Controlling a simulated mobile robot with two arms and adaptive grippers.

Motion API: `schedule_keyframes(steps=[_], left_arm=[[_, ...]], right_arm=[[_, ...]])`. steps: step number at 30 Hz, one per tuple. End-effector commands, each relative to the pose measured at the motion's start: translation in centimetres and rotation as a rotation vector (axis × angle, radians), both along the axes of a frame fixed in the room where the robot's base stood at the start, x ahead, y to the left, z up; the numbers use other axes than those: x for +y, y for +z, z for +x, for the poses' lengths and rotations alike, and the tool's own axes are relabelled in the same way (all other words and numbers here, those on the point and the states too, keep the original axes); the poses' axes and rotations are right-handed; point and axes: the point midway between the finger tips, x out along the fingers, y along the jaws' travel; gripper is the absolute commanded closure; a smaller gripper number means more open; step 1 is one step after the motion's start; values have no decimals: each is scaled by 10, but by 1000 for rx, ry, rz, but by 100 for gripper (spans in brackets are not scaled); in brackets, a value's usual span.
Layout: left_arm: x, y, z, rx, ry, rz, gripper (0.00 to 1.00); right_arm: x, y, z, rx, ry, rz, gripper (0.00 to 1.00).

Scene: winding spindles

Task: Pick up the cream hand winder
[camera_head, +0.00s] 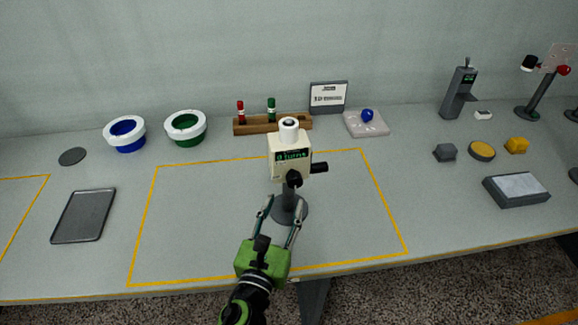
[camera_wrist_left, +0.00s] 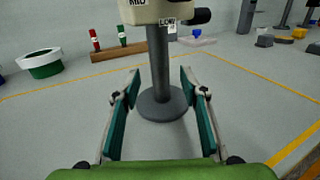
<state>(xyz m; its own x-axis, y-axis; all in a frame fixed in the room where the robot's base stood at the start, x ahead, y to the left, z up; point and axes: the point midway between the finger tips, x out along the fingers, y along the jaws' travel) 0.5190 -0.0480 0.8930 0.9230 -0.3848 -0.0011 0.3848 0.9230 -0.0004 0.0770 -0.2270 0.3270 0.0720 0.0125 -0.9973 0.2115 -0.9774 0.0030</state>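The cream hand winder (camera_head: 290,150) stands upright inside the yellow-outlined area of the table. It has a white spool on top, a display reading "0 turns", a black crank on its right side and a grey post on a round base. In the left wrist view its grey post (camera_wrist_left: 158,65) rises between and just beyond the fingertips; the cream head is cut off at the top. My left gripper (camera_head: 281,205) is open, with its fingers apart on either side of the post, low near the base. It also shows in the left wrist view (camera_wrist_left: 160,75). My right gripper is not visible.
Behind the winder are a wooden rack (camera_head: 253,126) with red and green spindles, a sign (camera_head: 328,97) and a tray (camera_head: 377,129) with a blue item. White-rimmed bowls (camera_head: 186,113) and a dark tray (camera_head: 66,222) are left. A scale-like box (camera_head: 514,202) is right.

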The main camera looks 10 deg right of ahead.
Motion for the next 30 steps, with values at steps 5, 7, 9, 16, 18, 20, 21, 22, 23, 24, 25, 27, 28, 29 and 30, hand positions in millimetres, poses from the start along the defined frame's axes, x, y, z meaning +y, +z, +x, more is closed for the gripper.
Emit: schedule_keyframes(steps=[5,7,9,16,18,20,21,22,23,24,25,27,28,29,30], left_arm=[[-6,1,15,0,1,1,60],[-10,1,25,0,1,0,60],[-14,0,35,1,1,-2,60],[-21,-1,50,1,0,1,60],[-21,-1,50,1,0,1,60],[-21,-1,50,1,0,1,60],[-21,-1,50,1,0,1,60],[-21,-1,50,1,0,1,68],[-21,-1,50,1,0,1,76],[-21,-1,50,1,0,1,86],[-21,-1,50,1,0,1,94],[-21,-1,50,1,0,1,100],[-21,-1,50,1,0,1,100],[-21,2,50,-4,-1,-2,100],[-21,2,50,-4,-1,-2,100]], right_arm=[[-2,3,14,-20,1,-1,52],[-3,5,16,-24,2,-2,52],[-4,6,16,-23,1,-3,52],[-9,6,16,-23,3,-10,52],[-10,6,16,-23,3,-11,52],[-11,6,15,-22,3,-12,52],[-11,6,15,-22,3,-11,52],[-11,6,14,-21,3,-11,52],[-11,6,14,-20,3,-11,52],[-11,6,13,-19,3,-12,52],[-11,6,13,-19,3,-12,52],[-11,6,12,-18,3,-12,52],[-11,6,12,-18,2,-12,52],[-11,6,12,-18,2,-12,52],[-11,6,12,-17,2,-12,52]])
